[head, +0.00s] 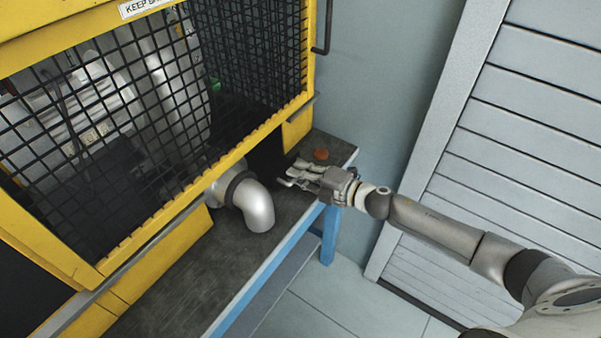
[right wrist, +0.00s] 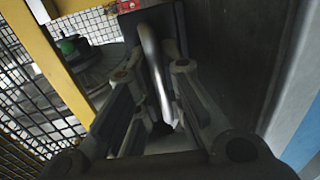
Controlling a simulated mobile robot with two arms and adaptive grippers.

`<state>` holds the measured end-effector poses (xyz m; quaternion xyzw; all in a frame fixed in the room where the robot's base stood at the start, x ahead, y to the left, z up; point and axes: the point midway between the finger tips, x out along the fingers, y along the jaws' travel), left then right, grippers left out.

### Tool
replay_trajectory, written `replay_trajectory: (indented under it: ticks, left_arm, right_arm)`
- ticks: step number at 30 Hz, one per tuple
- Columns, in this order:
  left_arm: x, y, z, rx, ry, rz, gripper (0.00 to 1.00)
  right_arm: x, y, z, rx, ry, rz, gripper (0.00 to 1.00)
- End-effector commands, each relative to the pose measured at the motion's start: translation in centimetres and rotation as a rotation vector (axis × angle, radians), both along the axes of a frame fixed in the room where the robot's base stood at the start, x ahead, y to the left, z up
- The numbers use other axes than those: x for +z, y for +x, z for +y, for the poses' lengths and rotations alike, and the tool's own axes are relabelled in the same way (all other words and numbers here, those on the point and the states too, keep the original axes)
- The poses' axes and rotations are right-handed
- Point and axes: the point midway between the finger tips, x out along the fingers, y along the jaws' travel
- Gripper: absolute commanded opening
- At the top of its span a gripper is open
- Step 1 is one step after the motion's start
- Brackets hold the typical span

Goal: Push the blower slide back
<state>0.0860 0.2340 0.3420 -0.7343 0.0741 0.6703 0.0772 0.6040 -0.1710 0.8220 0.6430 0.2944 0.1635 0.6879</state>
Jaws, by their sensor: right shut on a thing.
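The blower (head: 85,110) is a grey machine behind black mesh inside a yellow-framed enclosure (head: 190,185), at the left of the head view. A grey elbow pipe (head: 257,205) comes out below the frame over the dark bench top. My right gripper (head: 291,174) is low over the bench beside the enclosure's right corner. In the right wrist view its fingers are shut on a pale metal bar (right wrist: 153,62), which looks like the slide's handle. The bar's far end and the slide itself are mostly hidden in shadow. My left gripper is out of view.
The bench (head: 190,275) has a dark top and blue legs. A round red-orange piece (head: 321,154) is on it just behind my right gripper. A slatted grey panel (head: 520,140) stands at right, with open floor (head: 345,300) in front of the bench.

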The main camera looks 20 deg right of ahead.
Motion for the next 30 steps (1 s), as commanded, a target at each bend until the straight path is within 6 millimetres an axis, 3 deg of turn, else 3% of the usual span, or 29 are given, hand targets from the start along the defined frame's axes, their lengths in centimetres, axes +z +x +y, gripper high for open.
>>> replay_trajectory:
  ticks: [7,18,28,30]
  left_arm:
    - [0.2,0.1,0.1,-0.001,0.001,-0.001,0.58]
    - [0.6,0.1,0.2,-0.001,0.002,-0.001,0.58]
    - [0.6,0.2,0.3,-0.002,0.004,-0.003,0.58]
    - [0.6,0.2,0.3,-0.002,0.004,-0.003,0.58]
  right_arm:
    - [0.0,0.6,0.4,-0.001,0.001,0.0,0.0]
    - [0.3,5.0,3.9,-0.002,0.003,-0.005,0.0]
    - [0.3,5.2,4.0,0.0,0.004,-0.005,0.0]
    - [0.3,5.2,4.0,0.0,0.004,-0.005,0.16]
